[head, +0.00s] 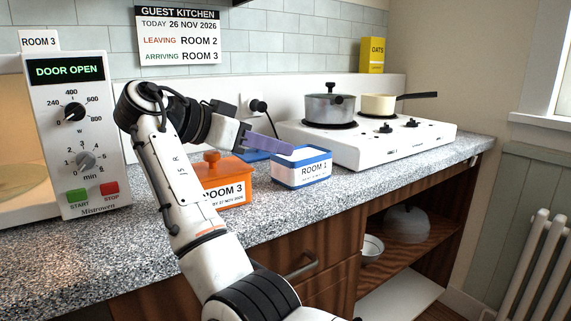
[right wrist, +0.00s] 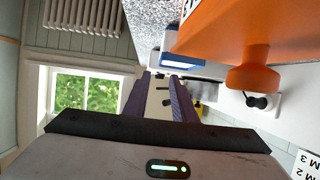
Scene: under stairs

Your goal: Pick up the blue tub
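The blue tub (head: 301,180) stands on the speckled counter in front of the stove, with a white label reading ROOM 1. It also shows in the right wrist view (right wrist: 172,63), just beyond my fingertips. My right gripper (head: 275,144) is above and behind the tub's left rear corner in the head view; one purple finger overlaps its rim in the picture, and contact cannot be told. In the right wrist view my right gripper (right wrist: 161,78) has its two purple fingers apart with nothing between them. My left gripper is not in view.
An orange tub (head: 225,191) labelled ROOM 3 stands left of the blue tub, close to my forearm. The stove (head: 375,145) with two pans is behind right. A microwave (head: 80,130) stands open at left.

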